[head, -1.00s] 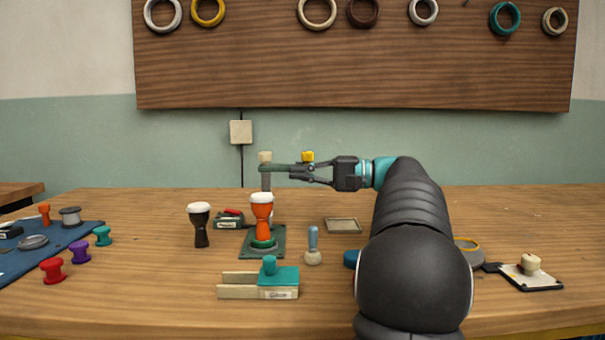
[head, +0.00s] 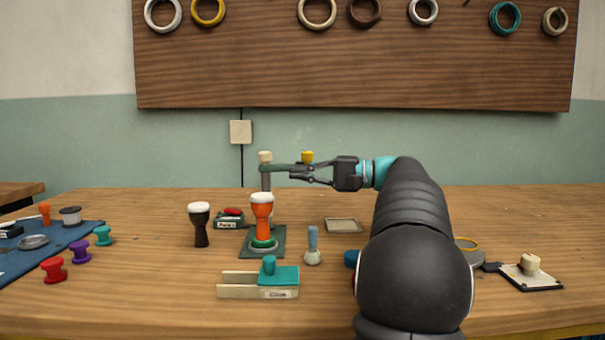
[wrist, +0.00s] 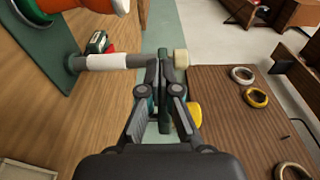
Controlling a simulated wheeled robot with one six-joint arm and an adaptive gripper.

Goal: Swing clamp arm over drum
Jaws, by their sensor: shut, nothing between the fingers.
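The orange goblet drum (head: 262,212) with a white head stands upright on a dark green clamp base (head: 279,236). Behind it rises the clamp post (head: 266,184), topped by a cream cap (head: 265,156). The green clamp arm (head: 280,167) reaches right from the post, not over the drum, and has a yellow knob (head: 307,157) near its outer end. My gripper (head: 292,173) is shut and empty, its fingertips close beside the arm; I cannot tell whether they touch. The wrist view shows the yellow knob (wrist: 194,114), cream cap (wrist: 181,60) and part of the drum (wrist: 98,5).
A black drum (head: 200,226) stands left of the clamp. In front are a teal-and-wood block fixture (head: 279,277) and a blue-handled tool (head: 313,246). A shallow tray (head: 343,225) lies to the right.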

